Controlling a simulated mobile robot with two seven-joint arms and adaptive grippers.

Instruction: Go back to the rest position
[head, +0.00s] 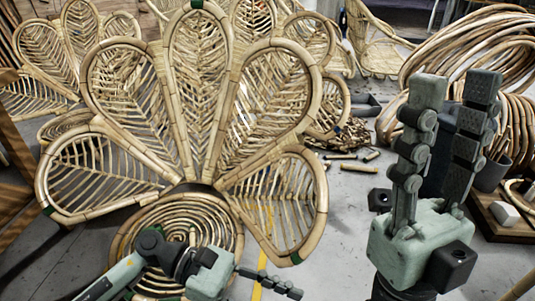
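My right gripper (454,92) stands upright at the right, its two dark segmented fingers apart with nothing between them. My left gripper (272,283) is low in the centre and points right. Only one of its fingers shows clearly, so I cannot tell whether it is open or shut. A large rattan chair (185,185) with petal-shaped back panels fills the left and middle. My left gripper is in front of the chair's round spiral seat and partly covers it. My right gripper is to the right of the chair, apart from it in the picture.
Big coils of bent rattan (470,50) are piled at the right. A wooden board (500,222) with a pale block (505,214) is at the right edge. Short cane pieces (358,167) lie on the grey floor. Floor between the chair and my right gripper is mostly clear.

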